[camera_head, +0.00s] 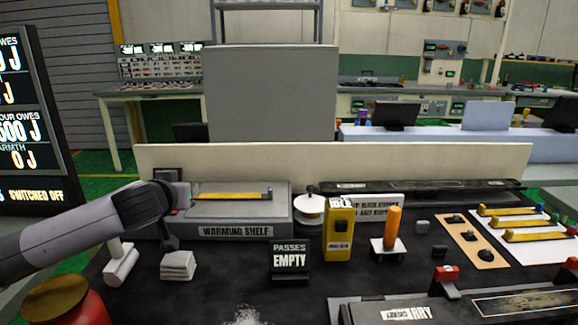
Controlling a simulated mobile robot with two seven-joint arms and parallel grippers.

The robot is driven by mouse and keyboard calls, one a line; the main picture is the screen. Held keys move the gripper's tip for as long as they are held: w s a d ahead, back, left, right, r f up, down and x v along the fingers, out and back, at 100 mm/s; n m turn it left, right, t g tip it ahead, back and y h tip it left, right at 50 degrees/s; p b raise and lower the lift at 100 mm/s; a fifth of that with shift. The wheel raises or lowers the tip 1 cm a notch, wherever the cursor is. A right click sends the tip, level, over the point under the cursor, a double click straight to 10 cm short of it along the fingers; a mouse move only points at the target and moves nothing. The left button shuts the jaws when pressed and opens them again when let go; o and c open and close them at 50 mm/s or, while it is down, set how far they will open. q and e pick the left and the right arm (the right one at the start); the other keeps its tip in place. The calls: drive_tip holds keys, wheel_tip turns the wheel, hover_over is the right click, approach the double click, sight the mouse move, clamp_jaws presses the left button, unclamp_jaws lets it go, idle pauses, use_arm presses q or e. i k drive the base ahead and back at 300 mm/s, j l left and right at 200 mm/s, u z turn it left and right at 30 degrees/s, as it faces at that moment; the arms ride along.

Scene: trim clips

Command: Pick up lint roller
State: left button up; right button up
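A white cylinder with a short upright white stem, which looks like the lint roller (121,265), lies on the dark table at the left. My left arm comes in from the left and passes above and behind it. My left gripper (170,243) points down, to the right of the roller and apart from it in the picture. It is just behind a small white stack (178,265). Its fingers are small and dark, so I cannot tell whether they are open or shut. My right gripper is not in view.
The grey warming shelf (236,232) stands behind. A "PASSES EMPTY" sign (290,262), a yellow box (339,230) and an orange-handled tool (391,228) stand mid-table. White powder (246,316) lies at the front.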

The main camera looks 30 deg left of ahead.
sight(125, 256)
drive_tip(key=k+l, duration=1.1)
drive_tip(key=k, duration=0.2)
